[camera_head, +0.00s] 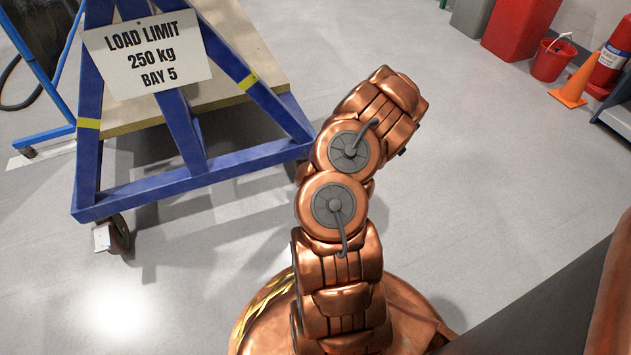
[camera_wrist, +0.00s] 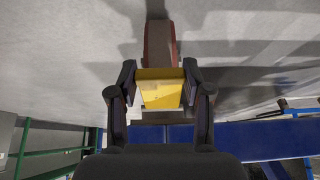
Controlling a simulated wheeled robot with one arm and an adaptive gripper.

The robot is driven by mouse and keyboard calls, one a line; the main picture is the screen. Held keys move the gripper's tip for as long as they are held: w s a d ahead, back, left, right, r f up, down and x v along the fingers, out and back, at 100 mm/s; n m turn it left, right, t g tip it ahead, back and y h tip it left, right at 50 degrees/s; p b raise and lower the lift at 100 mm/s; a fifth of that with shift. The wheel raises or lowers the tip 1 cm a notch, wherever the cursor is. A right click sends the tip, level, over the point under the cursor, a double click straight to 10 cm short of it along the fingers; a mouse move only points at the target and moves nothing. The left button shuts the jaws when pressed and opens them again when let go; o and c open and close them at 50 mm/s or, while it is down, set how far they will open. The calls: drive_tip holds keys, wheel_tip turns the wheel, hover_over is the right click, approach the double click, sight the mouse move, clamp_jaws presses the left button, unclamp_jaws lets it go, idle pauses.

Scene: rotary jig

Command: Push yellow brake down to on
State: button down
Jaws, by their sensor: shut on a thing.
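The yellow brake (camera_wrist: 160,92) shows in the wrist view as a yellow block between the two dark fingers of my gripper (camera_wrist: 159,76). One finger lies along each side of it, and my gripper is shut on it. A reddish-brown bar (camera_wrist: 159,45) shows just beyond the yellow piece. Whether the brake is up or down cannot be told. In the head view my copper arm reaches up the middle, and neither the brake nor my gripper can be made out there.
A blue wheeled frame (camera_head: 190,160) with a load limit sign (camera_head: 147,54) stands at the left, a caster (camera_head: 118,234) beneath it. A red bucket (camera_head: 552,60), an orange cone (camera_head: 570,88) and a fire extinguisher (camera_head: 612,58) stand at upper right. Grey floor (camera_head: 480,170) right of my arm is clear.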

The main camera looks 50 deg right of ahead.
drive_tip(key=shift+c, duration=2.4)
unclamp_jaws()
drive_tip(key=v, duration=1.2)
